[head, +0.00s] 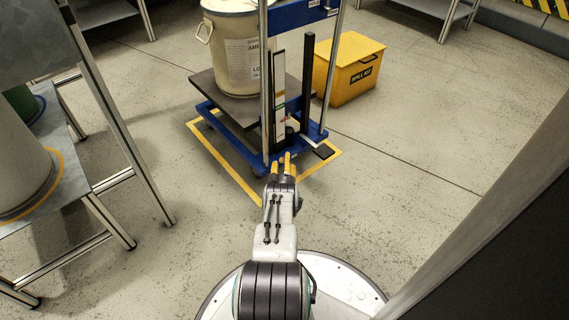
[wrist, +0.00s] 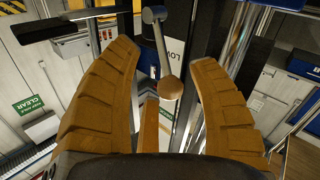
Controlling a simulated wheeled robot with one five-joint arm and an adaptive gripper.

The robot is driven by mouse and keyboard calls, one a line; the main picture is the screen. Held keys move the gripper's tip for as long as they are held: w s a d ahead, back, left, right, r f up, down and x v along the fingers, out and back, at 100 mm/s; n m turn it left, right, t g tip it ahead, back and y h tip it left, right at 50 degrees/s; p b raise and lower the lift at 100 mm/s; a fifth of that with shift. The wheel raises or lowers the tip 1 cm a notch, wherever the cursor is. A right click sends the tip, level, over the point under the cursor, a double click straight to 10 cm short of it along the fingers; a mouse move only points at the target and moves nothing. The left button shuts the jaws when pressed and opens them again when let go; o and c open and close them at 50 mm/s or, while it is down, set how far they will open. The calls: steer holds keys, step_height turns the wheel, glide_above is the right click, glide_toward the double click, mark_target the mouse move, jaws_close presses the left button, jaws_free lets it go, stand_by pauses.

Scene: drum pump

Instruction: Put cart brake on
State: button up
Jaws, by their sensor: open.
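The blue cart (head: 240,141) stands ahead of me, with a dark platform (head: 228,100) and an upright mast. In the wrist view a grey lever (wrist: 160,45) with a round brown knob (wrist: 171,87) shows between the open fingers. I cannot tell whether they touch it. Nothing is held.
A cream drum (head: 231,45) stands on the cart platform. Yellow floor tape (head: 228,170) outlines the cart's spot. A yellow spill kit box (head: 350,72) is behind right. A metal table (head: 75,180) stands close on the left. The floor at right is clear.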

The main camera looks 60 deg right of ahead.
steer(key=shift+b+x, duration=0.4)
steer(key=shift+x, duration=0.55)
jaws_close()
